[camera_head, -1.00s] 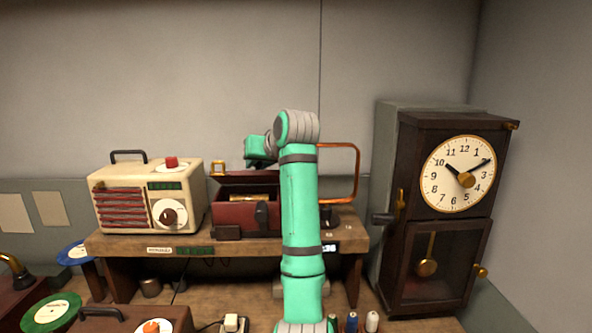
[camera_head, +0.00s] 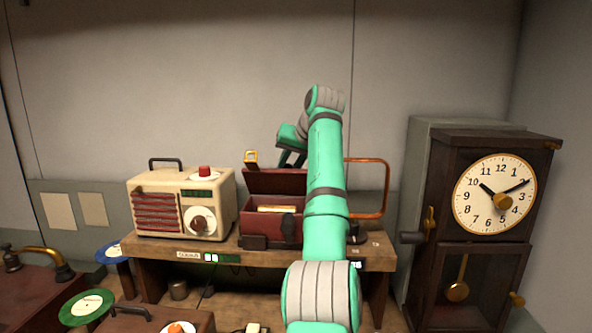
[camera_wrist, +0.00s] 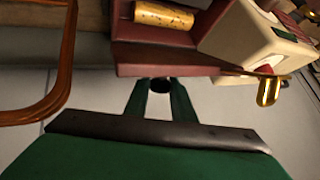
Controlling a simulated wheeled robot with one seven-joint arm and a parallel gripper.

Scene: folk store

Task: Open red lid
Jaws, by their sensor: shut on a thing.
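The red lid (camera_head: 276,182) stands raised at the back of a dark red box (camera_head: 269,226), and the box is open. In the wrist view the lid (camera_wrist: 180,62) lies just beyond my fingertips. My gripper (camera_head: 291,160) is at the lid's upper edge, tilted down toward it. In the wrist view my gripper (camera_wrist: 160,88) has its fingers closed in around a small dark round piece by the lid's edge. The exact contact is hard to see. A gold clasp (camera_head: 250,158) sits at the lid's left corner. My arm hides the box's right part.
A golden roll (camera_wrist: 164,14) lies inside the box. A cream radio (camera_head: 182,204) stands close on the left. A copper tube frame (camera_head: 386,188) rises on the right, near my arm. A tall clock (camera_head: 478,230) stands farther right. The wall is behind.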

